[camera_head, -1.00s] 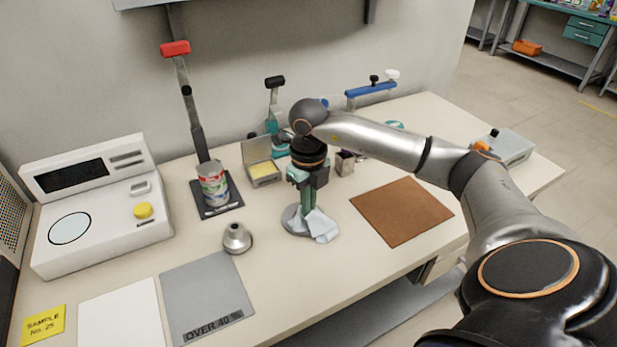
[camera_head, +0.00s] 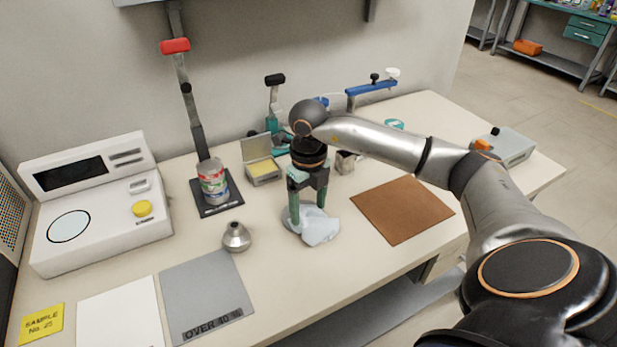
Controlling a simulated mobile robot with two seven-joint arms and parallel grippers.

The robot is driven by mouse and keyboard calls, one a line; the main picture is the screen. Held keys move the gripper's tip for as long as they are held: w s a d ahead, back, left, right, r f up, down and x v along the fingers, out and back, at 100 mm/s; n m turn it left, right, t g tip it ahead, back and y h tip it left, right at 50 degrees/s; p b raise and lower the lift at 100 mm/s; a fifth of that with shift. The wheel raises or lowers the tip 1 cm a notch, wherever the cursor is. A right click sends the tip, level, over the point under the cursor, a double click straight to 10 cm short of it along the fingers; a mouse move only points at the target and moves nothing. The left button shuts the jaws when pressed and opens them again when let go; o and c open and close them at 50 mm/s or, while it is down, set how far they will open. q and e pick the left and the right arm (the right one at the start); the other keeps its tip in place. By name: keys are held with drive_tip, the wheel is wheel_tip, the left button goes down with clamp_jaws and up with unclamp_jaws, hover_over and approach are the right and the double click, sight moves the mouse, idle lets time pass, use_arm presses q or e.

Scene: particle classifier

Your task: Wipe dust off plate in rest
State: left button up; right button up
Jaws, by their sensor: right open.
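A round grey plate (camera_head: 335,219) lies on the bench in front of my right gripper. A crumpled pale blue cloth (camera_head: 319,230) rests on the plate and hides much of it. My right gripper (camera_head: 308,208) points down over the plate with its green fingers spread apart. The fingertips are at the back edge of the cloth, one on each side; I cannot tell whether they touch it. Any dust on the plate is too small or hidden to see. My left gripper is not in view.
A metal funnel-like piece (camera_head: 236,237) stands left of the plate, and a brown mat (camera_head: 403,210) lies to its right. A grey mat (camera_head: 206,295) lies in front.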

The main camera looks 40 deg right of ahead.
drive_tip(key=o, duration=0.3)
drive_tip(key=shift+f, duration=0.1)
